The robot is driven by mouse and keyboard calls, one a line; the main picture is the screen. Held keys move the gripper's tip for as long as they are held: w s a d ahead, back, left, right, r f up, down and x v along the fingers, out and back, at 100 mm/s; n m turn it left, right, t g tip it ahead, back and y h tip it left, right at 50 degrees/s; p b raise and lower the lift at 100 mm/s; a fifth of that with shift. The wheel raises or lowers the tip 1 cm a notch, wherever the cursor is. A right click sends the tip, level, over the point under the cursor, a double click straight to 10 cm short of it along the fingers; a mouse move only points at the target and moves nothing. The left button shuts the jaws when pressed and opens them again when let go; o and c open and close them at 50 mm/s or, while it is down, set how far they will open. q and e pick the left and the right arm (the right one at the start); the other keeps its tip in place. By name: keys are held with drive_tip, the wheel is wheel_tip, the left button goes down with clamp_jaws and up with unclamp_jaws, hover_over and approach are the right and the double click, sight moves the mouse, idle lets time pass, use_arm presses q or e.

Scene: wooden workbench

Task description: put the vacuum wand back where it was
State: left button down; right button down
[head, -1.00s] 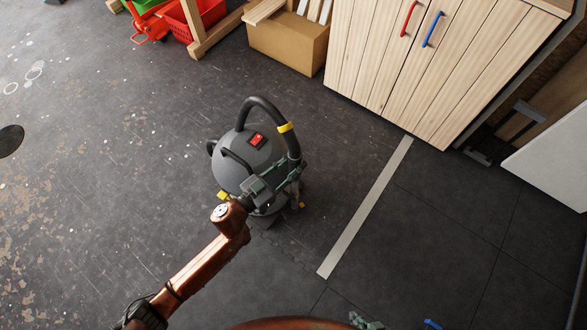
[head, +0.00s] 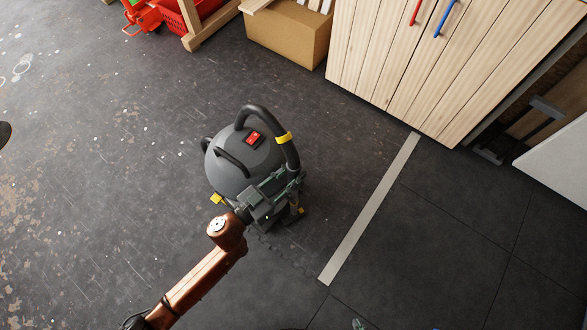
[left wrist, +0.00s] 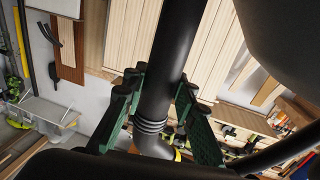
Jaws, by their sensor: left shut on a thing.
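The vacuum (head: 240,165) is a grey rounded canister with a red switch, standing on the dark floor. A black hose arches over it, with a yellow band near its right bend. My left gripper (head: 284,190) is at the canister's front right side. In the left wrist view its green fingers (left wrist: 160,105) are shut around the black tube of the vacuum wand (left wrist: 172,55), above a ribbed collar. The wand's lower end is largely hidden by the gripper in the head view. Only a small greenish tip, perhaps my right gripper (head: 358,324), shows at the bottom edge.
A pale floor strip (head: 372,210) runs to the right of the vacuum. A wooden cabinet (head: 420,70) with red and blue handles stands behind, beside a cardboard box (head: 290,40). A red crate (head: 190,14) is at the back left. The floor left of the vacuum is clear.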

use_arm(q)
drive_tip(key=shift+r, duration=0.2)
drive_tip(key=shift+f, duration=0.1)
drive_tip(key=c, duration=2)
unclamp_jaws()
drive_tip(key=shift+f, duration=0.2)
drive_tip(key=o, duration=0.4)
